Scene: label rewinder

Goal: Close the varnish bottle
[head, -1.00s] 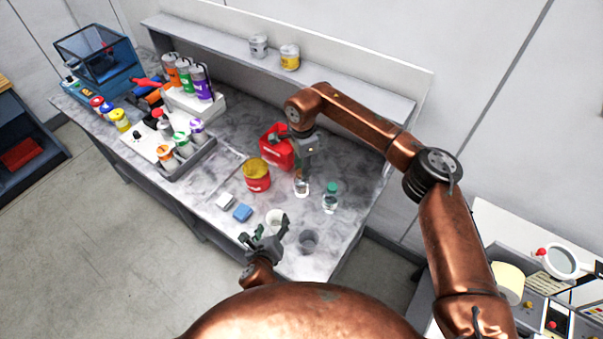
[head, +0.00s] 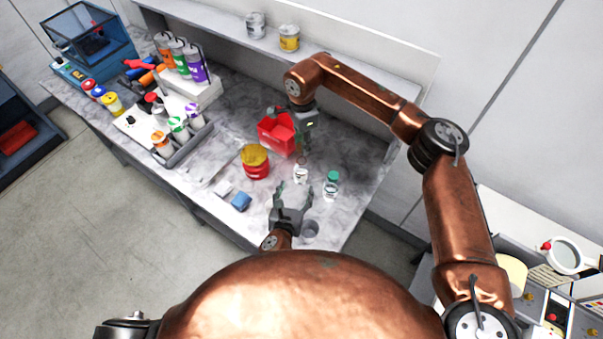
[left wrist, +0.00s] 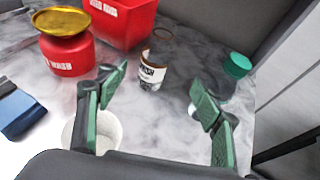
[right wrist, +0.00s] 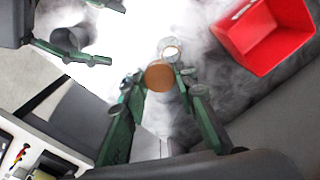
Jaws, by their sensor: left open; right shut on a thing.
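The varnish bottle (head: 301,175), small with a brown neck and white label, stands upright on the bench. It also shows in the left wrist view (left wrist: 153,66), with no cap on it. In the right wrist view its pale round mouth (right wrist: 170,46) is just beyond a brown, round cap (right wrist: 160,76). My right gripper (head: 304,155) is above and behind the bottle, shut on this cap. My left gripper (head: 291,188) is open and empty on the near side of the bottle, its fingers spread towards it without touching.
A green-capped bottle (head: 331,187) stands right of the varnish bottle. A red container with a yellow top (head: 256,163) and a red bin (head: 277,136) stand left and behind.

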